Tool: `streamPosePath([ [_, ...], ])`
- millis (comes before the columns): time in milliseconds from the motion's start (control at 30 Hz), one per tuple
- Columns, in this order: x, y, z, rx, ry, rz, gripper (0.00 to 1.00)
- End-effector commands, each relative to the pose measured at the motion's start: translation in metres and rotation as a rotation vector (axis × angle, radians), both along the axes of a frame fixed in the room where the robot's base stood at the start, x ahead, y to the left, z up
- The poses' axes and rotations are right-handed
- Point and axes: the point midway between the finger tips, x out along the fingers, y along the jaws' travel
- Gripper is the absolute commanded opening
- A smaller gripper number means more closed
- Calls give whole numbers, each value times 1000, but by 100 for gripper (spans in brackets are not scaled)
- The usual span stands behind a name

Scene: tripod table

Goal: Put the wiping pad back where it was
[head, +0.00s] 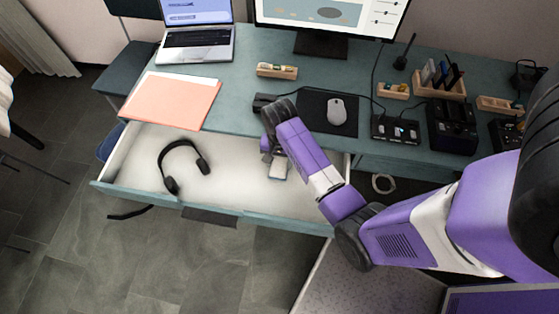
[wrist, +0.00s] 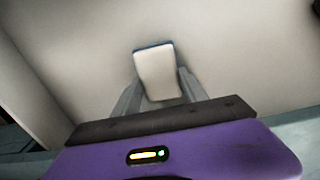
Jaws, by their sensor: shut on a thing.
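The wiping pad (wrist: 157,73) is a small pale block with a dark blue edge. My gripper (wrist: 160,88) is shut on it, one finger on each side. In the head view the pad (head: 278,172) shows partly below my gripper (head: 273,158), over the right part of the open drawer (head: 235,185). My wrist hides part of the pad and fingers there. I cannot tell whether the pad touches the drawer floor.
Black headphones (head: 183,165) lie in the drawer's left half. On the desk (head: 240,85) are an orange folder (head: 172,100), a laptop (head: 197,40), a mouse (head: 337,111) on a black mat, a monitor (head: 330,20) and several wooden holders. The drawer floor between headphones and gripper is clear.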

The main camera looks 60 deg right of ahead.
Motion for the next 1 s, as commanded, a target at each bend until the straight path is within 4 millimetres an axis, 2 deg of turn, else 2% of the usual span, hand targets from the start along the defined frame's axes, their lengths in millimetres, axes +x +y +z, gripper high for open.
streamPosePath([
  [267, 0, 0, -2, 0, 0, 0, 18],
  [300, 0, 0, -2, 0, 0, 0, 52],
  [400, 0, 0, -2, 0, 0, 1, 72],
  [767, 0, 0, 1, -1, -1, 1, 72],
  [867, 1, 0, 9, -1, -3, 0, 72],
  [1000, 1, 0, 33, -3, -4, 1, 72],
])
